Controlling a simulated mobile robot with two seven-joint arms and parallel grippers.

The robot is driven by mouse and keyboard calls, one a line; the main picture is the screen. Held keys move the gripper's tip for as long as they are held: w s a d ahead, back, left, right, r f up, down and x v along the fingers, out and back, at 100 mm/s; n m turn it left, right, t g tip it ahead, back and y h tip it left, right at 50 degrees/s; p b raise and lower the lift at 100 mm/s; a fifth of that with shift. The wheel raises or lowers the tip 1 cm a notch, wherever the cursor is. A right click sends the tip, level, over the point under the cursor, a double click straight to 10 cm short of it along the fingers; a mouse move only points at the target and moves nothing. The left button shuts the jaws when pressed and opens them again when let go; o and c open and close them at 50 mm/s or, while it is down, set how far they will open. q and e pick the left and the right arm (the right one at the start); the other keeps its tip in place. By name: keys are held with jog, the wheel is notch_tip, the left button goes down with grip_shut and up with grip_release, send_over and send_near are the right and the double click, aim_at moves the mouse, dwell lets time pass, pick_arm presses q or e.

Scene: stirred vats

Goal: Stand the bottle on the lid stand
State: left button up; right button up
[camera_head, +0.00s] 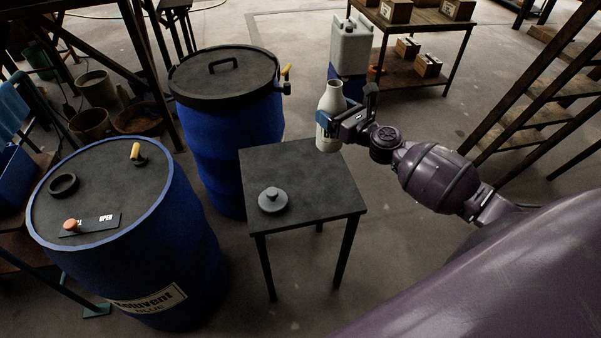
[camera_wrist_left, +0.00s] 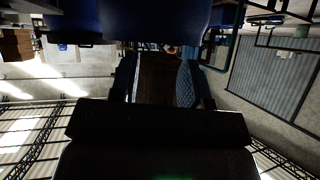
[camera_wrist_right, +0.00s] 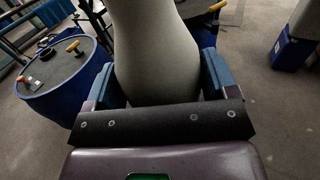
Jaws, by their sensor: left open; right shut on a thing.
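The white bottle (camera_head: 329,106) is upright at the back right corner of the small dark table, which I take to be the lid stand (camera_head: 310,188). I cannot tell whether its base touches the top or hangs just above or behind it. My right gripper (camera_head: 331,122) is shut on the bottle's body, coming in from the right. In the right wrist view, the bottle (camera_wrist_right: 155,55) fills the space between the fingers (camera_wrist_right: 158,85). A grey round lid with a knob (camera_head: 272,201) lies on the stand's front left part. My left gripper (camera_wrist_left: 158,80) is open and empty in its wrist view.
A closed blue vat (camera_head: 228,125) stands behind and left of the stand. Another blue vat (camera_head: 125,240) with an orange knob and an OPEN label stands at front left. A white jerrycan (camera_head: 351,45) sits on a blue block behind. The stand's middle is bare.

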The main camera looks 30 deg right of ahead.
pick_arm(q)
notch_tip(320, 180, down, 9)
jog(key=b, duration=0.9)
jog(key=shift+s+d+f, duration=0.15)
jog(key=shift+d, duration=0.05)
pick_arm(e)
notch_tip(320, 180, down, 20)
pick_arm(q)
jog(key=shift+g, duration=0.3)
pick_arm(e)
jog(key=shift+f+b, duration=0.2)
jog(key=shift+b, duration=0.1)
jog(key=o, duration=1.2)
pick_arm(q)
jog(key=shift+f, duration=0.15)
pick_arm(e)
jog(key=shift+r, duration=0.1)
